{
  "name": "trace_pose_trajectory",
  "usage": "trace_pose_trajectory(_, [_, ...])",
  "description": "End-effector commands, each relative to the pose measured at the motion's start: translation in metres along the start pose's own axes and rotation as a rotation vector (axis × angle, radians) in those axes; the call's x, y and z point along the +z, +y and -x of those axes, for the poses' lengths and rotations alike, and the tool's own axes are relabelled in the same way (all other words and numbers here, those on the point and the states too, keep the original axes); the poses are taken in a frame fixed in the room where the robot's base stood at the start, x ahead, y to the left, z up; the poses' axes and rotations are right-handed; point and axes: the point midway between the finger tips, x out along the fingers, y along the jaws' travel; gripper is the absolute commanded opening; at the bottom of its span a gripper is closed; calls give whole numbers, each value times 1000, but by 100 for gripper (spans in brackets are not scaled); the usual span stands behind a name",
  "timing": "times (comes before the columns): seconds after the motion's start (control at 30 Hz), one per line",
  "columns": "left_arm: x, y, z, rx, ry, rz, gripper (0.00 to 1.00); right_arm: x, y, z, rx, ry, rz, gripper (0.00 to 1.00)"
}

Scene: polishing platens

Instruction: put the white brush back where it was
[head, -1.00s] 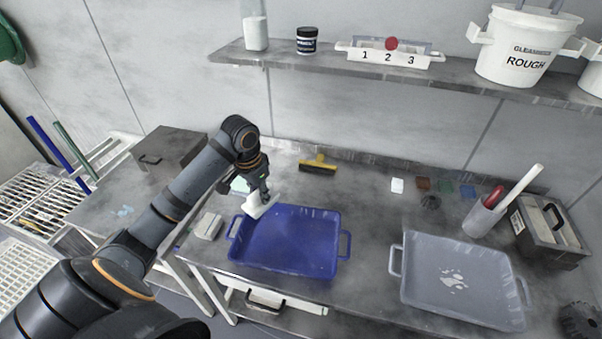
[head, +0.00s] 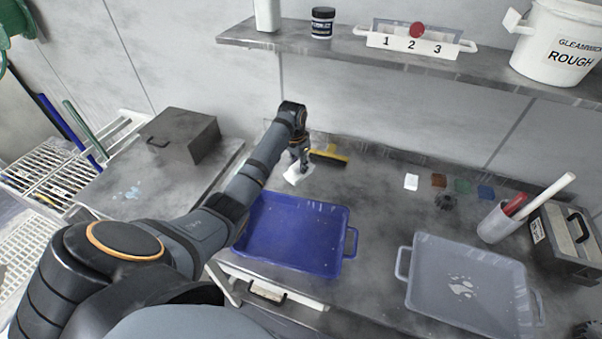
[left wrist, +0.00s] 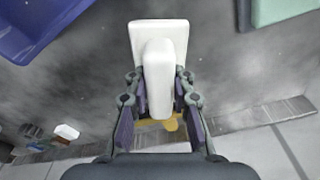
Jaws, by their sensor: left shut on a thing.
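My left gripper (head: 303,164) is shut on the white brush (head: 296,175) over the back of the bench, just behind the blue tray. In the left wrist view the brush (left wrist: 175,30) has a flat white block and a thick white handle (left wrist: 158,80), and my left gripper (left wrist: 158,92) has a finger on each side of the handle. I cannot tell whether the brush touches the bench. The yellow-and-black squeegee-like tool (head: 329,157) lies close to the right of the gripper. My right gripper is not in view.
The blue tray (head: 350,232) stands in front, and a grey tray (head: 412,290) is to the right. Small coloured pads (head: 438,180) lie at the back right. A shelf (head: 390,62) overhangs the back. A pale green thing (left wrist: 280,10) shows in the left wrist view. Bench between is clear.

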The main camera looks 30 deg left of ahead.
Motion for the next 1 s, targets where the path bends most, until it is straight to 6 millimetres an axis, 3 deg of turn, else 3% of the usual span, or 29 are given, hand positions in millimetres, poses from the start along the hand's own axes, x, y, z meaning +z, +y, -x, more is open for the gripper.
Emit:
trace_pose_trajectory(0.27, [-9,-3,-14,0,1,1,0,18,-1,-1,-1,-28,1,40])
trace_pose_trajectory(0.5, [-6,-2,-45,0,0,0,0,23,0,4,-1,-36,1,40])
trace_pose_trajectory(0.87, [-5,-3,-50,0,0,1,0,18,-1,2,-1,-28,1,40])
trace_pose_trajectory(0.9, [-5,-3,-49,0,0,1,28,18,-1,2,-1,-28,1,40])
trace_pose_trajectory(1.0, [-5,-3,-49,0,0,1,42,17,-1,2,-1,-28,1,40])
